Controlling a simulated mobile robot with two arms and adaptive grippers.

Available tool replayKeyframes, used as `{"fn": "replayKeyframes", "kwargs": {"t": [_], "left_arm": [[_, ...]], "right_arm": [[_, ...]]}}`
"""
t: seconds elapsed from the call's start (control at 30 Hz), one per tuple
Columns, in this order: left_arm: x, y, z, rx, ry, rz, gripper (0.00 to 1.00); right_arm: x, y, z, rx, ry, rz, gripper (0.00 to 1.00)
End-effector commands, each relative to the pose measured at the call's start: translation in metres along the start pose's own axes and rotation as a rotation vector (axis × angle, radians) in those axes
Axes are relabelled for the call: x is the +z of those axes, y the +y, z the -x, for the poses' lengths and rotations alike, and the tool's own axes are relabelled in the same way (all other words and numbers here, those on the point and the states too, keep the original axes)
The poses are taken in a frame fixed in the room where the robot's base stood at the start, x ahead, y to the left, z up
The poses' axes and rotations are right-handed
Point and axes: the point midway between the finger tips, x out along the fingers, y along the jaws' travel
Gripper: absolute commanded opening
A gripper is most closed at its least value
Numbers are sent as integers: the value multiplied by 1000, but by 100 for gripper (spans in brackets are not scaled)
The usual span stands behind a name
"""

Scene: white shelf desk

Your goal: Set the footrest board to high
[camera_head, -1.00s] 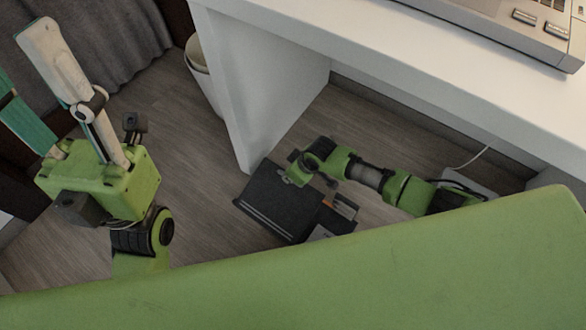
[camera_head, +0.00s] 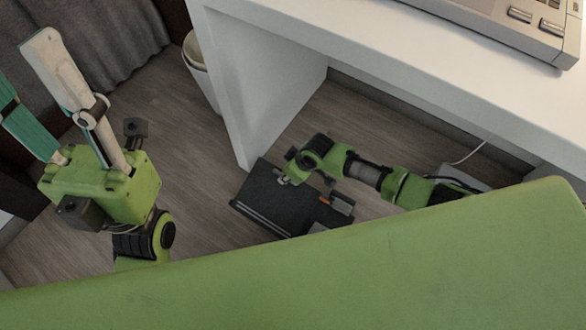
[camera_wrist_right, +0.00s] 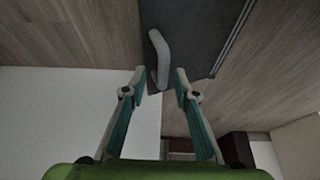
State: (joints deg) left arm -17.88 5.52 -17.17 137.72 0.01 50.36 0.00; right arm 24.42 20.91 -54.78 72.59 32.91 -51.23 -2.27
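The dark footrest board (camera_head: 268,207) lies on the floor under the desk in the head view. In the right wrist view its dark surface (camera_wrist_right: 205,30) is at the top, with a grey bar-like lever (camera_wrist_right: 158,55) beside its edge. My right gripper (camera_wrist_right: 160,74) is open, and the lever's lower end is between its two fingers without clear contact. In the head view my right arm reaches over the board from the right, and its fingers are mostly hidden. My left gripper (camera_head: 22,55) is open and empty at the left, away from the board.
The white desk (camera_head: 400,75) stands over the board, its side panel (camera_head: 240,100) just behind it. A white bin (camera_head: 197,70) stands behind the panel. A grey device (camera_head: 520,25) is on the desktop. A thin cable (camera_head: 470,155) runs at the right. The floor at centre left is clear.

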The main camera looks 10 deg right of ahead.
Motion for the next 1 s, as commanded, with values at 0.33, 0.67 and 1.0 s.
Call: {"fn": "replayKeyframes", "kwargs": {"t": [0.33,0.67,1.0], "left_arm": [[0,0,0,0,-1,0,44],[0,0,0,0,-1,0,44],[0,0,0,0,-1,0,44]], "right_arm": [[1,1,55,2,1,2,28],[2,0,106,1,-1,0,28],[2,0,115,0,-3,-1,28]]}}
